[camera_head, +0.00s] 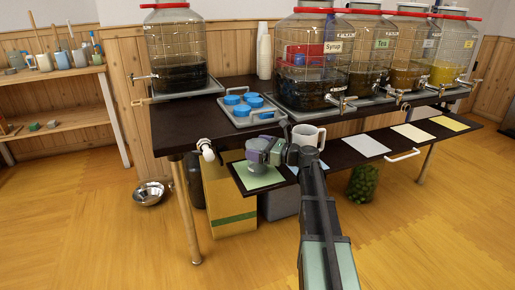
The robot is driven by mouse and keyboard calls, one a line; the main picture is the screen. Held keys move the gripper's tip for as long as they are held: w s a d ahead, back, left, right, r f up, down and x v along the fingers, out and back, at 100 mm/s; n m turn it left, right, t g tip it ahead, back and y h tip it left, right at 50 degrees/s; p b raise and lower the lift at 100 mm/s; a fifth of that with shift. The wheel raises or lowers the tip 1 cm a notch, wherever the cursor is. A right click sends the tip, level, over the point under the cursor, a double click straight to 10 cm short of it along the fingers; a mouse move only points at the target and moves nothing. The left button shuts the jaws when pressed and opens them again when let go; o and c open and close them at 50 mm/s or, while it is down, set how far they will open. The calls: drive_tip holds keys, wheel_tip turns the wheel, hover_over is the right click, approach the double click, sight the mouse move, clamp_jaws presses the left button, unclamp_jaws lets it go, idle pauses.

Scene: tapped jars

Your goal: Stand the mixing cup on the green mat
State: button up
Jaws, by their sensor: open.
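The green mat (262,181) lies on the low dark shelf at the front left of the counter. A grey-green cup (256,168), which looks like the mixing cup, appears to stand upright on it. My gripper (259,150) is open at the cup's upper part. Its jaws hide part of the cup, and I cannot tell whether they touch it. A white mug (308,136) with a handle stands just right of my gripper, behind my arm.
Large jars with taps, labelled Syrup (333,47) and Tea (382,44) among others, line the counter. A tray (251,117) holds blue lids. White (365,145), peach (411,133) and yellow (449,123) mats lie clear along the shelf. A white knob-like fitting (207,150) juts out at left.

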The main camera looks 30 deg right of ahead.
drive_tip(key=v, duration=0.7)
drive_tip(key=shift+s+d, duration=0.25)
drive_tip(key=shift+s, duration=0.05)
idle(1.0)
drive_tip(key=v, duration=1.1)
idle(0.3)
